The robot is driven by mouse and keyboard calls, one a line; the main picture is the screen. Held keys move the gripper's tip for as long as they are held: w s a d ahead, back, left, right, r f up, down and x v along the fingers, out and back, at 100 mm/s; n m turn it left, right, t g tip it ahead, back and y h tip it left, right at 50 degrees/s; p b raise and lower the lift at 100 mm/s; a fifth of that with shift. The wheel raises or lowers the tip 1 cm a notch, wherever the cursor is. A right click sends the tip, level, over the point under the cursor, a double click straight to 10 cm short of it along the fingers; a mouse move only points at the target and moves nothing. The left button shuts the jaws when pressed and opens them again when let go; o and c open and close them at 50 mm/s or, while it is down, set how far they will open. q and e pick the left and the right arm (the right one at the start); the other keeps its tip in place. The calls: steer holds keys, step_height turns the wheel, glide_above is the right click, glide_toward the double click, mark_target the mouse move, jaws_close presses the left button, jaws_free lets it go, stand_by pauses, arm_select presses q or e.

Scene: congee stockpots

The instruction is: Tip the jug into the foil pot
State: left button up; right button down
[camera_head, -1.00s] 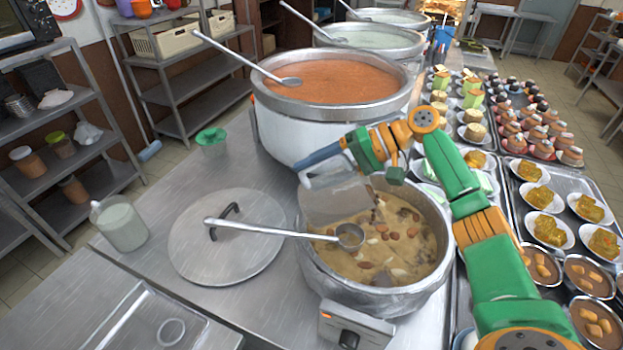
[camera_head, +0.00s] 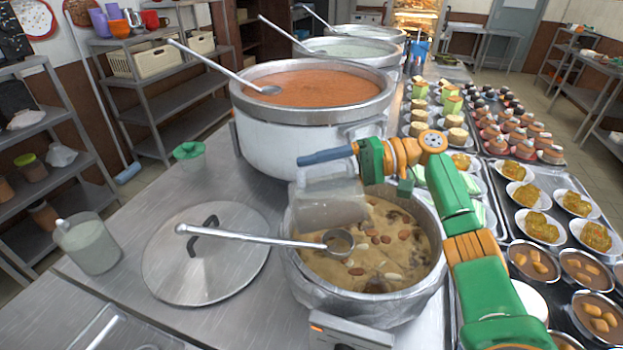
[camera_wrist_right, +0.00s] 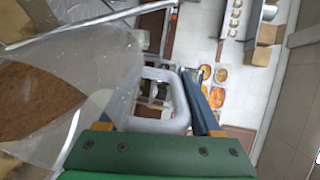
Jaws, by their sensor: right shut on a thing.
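A clear, frosted jug (camera_head: 330,205) is over the left part of the foil pot (camera_head: 365,290), tilted, its lower part against the brown porridge with nuts. I cannot tell whether anything is left in it. My right gripper (camera_head: 318,160), with blue fingers, is above the pot's back rim and shut on the jug's handle. In the right wrist view the handle (camera_wrist_right: 158,122) is between the fingers (camera_wrist_right: 163,76), and the clear jug wall (camera_wrist_right: 85,112) fills the left. My left gripper is not in view.
A ladle (camera_head: 260,236) rests across the foil pot and the round lid (camera_head: 205,255) at its left. A second jug (camera_head: 90,245) with pale liquid stands at far left. A large pot of orange soup (camera_head: 315,130) is behind. Trays of dishes (camera_head: 535,225) line the right.

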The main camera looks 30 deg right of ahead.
mark_target(343, 177)
steer(key=shift+s+d+f+t+y+b, duration=0.2)
steer(key=shift+d+y+b, duration=0.2)
steer(key=shift+b, duration=0.4)
steer(key=shift+s+d+f+t+y+b, duration=0.1)
steer(key=shift+s+d+t+y+b, duration=0.1)
steer(key=shift+d+y+b, duration=0.4)
steer(key=shift+s+d+f+t+y+b, duration=0.15)
steer(key=shift+s+d+t+y+b, duration=0.1)
steer(key=shift+b, duration=0.7)
steer(key=shift+s+d+r+t+y+b, duration=0.25)
steer(key=shift+d+r+y+b, duration=0.15)
steer(key=shift+d+b, duration=0.15)
steer(key=shift+s+d+r+t+y+b, duration=0.1)
steer(key=shift+s+d+r+y+b, duration=0.2)
steer(key=shift+d+b, duration=0.2)
steer(key=shift+w+a, duration=0.15)
